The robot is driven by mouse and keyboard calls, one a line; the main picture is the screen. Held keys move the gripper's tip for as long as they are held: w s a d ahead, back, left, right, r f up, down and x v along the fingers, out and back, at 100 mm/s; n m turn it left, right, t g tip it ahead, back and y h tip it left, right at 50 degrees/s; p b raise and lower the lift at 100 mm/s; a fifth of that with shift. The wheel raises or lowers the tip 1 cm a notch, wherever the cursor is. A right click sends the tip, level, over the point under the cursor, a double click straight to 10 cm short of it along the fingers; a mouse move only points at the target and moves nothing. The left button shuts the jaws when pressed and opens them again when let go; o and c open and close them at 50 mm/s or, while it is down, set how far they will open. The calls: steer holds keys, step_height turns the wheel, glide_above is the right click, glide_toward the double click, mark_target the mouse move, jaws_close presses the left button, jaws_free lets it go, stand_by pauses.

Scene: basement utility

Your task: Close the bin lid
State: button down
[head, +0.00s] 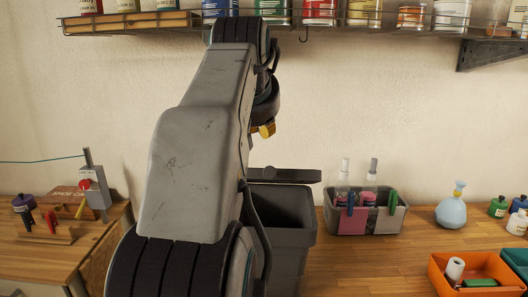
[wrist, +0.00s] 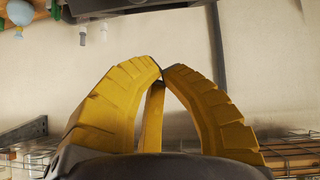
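The dark grey bin (head: 290,235) stands by the wooden counter, partly hidden behind my arm. Its lid (head: 290,175) is a dark flat slab seen nearly edge-on above the bin's rim. A gap shows between lid and rim, so the lid is open; its exact angle is hard to tell. My gripper (head: 265,130) hangs above the lid, apart from it, with only a bit of yellow finger visible. In the wrist view my gripper's yellow fingers (wrist: 162,70) meet at the tips with nothing between them.
A grey caddy with bottles (head: 368,215) stands right of the bin, with a blue flask (head: 451,211) and an orange tray (head: 478,272) farther right. A wire shelf with cans (head: 300,22) runs above. A lever box (head: 94,188) is at left. Bare counter lies before the caddy.

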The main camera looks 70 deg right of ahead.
mark_target(272, 177)
steer(key=x, duration=0.5)
steer(key=shift+d+f, duration=0.1)
steer(key=shift+f, duration=0.4)
steer(key=f, duration=0.1)
steer(key=s+a+f, duration=0.1)
steer(key=shift+a+f+b, duration=0.3)
steer(key=shift+f+b, duration=0.05)
steer(key=shift+b, duration=0.05)
steer(key=shift+f, duration=0.1)
